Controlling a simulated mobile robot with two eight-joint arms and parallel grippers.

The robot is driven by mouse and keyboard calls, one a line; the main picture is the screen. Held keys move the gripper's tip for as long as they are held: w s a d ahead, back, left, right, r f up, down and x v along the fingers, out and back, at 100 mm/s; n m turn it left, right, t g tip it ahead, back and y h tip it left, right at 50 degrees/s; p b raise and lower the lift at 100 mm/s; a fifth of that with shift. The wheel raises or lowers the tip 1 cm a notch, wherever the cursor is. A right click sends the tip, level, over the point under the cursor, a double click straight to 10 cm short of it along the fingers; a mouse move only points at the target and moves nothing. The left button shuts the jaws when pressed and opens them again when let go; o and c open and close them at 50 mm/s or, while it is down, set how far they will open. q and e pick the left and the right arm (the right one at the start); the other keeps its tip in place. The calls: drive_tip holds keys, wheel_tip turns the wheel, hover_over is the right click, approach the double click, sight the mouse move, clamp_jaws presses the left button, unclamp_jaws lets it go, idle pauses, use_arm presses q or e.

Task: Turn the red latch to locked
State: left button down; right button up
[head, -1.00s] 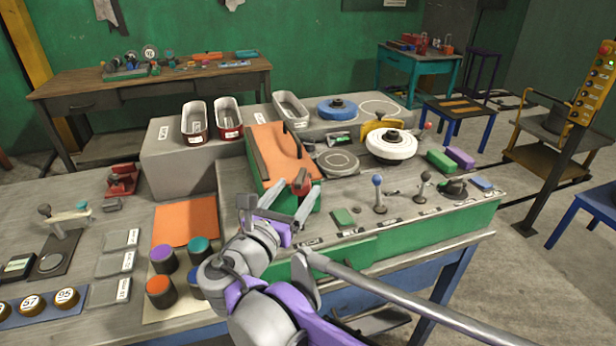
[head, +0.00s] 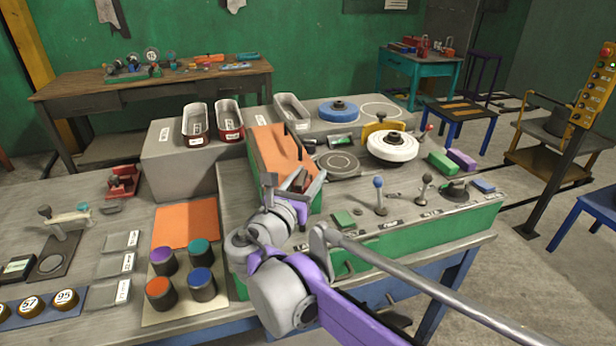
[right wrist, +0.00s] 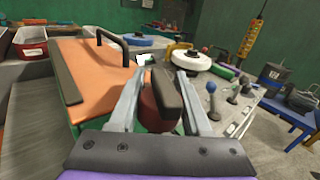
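The red latch shows in the head view (head: 301,183) at the near end of the orange-topped green block (head: 284,150). In the right wrist view, the latch (right wrist: 150,108) has a dark red body with a black handle bar. My right gripper (head: 291,182) is open at the latch, with one finger on each side of it. In the right wrist view, the right gripper (right wrist: 160,85) has the latch between its fingers, and contact is unclear. The fingers partly hide the latch in the head view. My left gripper is not in view.
A black hoop handle (right wrist: 112,48) rises from the orange top. A blue-knobbed lever (head: 379,195), a green pad (head: 344,218) and a white wheel (head: 392,147) stand to the right. Colored knobs (head: 201,283) and an orange mat (head: 186,222) lie to the left.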

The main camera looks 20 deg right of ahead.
clamp_jaws()
drive_tip(key=shift+w+a+r+n+t+y+p, duration=0.1)
drive_tip(key=shift+a+n+t+y+p, duration=0.05)
drive_tip(key=shift+n+t+y+p, duration=0.7)
drive_tip(key=shift+w+a+r+n+t+y+p, duration=0.1)
drive_tip(key=shift+n+t+y+p, duration=0.2)
drive_tip(key=shift+n+y, duration=0.6)
drive_tip(key=shift+w+a+f+n+t+y+p, duration=0.15)
drive_tip(key=shift+n+t+y+p, duration=0.2)
drive_tip(key=shift+y, duration=0.5)
drive_tip(key=shift+s+a+r+n+t+y+p, duration=0.1)
drive_tip(key=shift+a+n+t+y+p, duration=0.1)
drive_tip(key=shift+n+y+p, duration=0.45)
drive_tip(key=shift+w+a+f+n+t+y+p, duration=0.15)
drive_tip(key=shift+n+t+y, duration=0.1)
drive_tip(key=shift+y, duration=0.8)
drive_tip(key=o, duration=0.8)
unclamp_jaws()
